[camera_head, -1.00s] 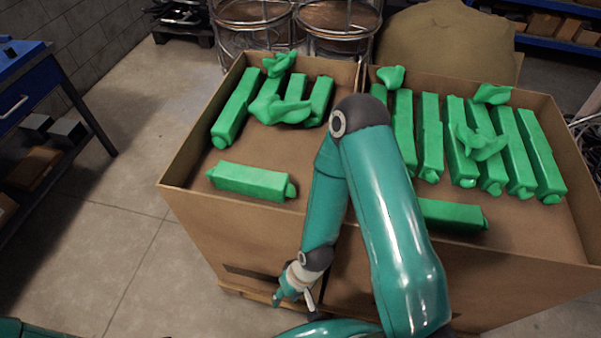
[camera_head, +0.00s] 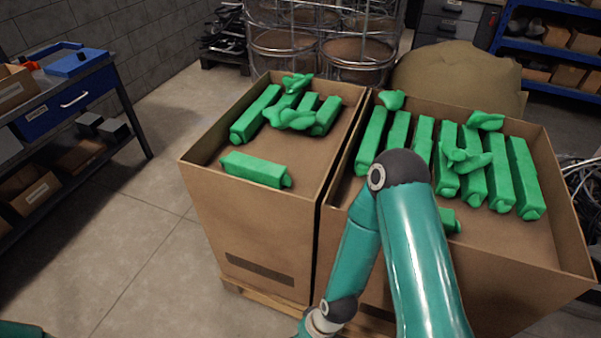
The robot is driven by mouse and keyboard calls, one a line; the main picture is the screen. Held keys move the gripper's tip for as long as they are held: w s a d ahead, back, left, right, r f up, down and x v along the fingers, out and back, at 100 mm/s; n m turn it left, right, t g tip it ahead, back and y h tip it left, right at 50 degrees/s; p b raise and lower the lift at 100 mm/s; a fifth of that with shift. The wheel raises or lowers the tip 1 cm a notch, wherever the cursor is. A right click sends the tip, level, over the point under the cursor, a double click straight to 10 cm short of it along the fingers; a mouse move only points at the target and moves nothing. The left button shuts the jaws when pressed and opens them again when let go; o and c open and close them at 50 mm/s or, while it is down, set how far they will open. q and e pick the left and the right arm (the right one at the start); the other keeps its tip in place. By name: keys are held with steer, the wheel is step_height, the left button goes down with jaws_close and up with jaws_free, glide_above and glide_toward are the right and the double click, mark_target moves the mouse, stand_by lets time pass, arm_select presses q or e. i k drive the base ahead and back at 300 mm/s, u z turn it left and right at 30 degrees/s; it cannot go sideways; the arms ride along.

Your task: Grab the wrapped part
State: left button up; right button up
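Green wrapped parts lie in two open cardboard boxes. In the left box (camera_head: 263,232), one part (camera_head: 256,169) lies apart near the front, and several more, such as this long one (camera_head: 255,114), lie at the back.
A workbench with a blue drawer (camera_head: 70,101) stands at the left. Wire drums (camera_head: 358,50), a brown sack (camera_head: 458,78) and blue shelves (camera_head: 548,55) are behind the boxes. The floor (camera_head: 150,235) between bench and boxes is clear.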

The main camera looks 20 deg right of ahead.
mark_target(238, 164)
steer(key=u, duration=0.2)
steer(key=i, duration=0.9)
steer(key=z, duration=0.2)
steer(key=k, duration=0.95)
steer(key=u, duration=0.2)
steer(key=i, duration=0.95)
steer(key=z, duration=0.1)
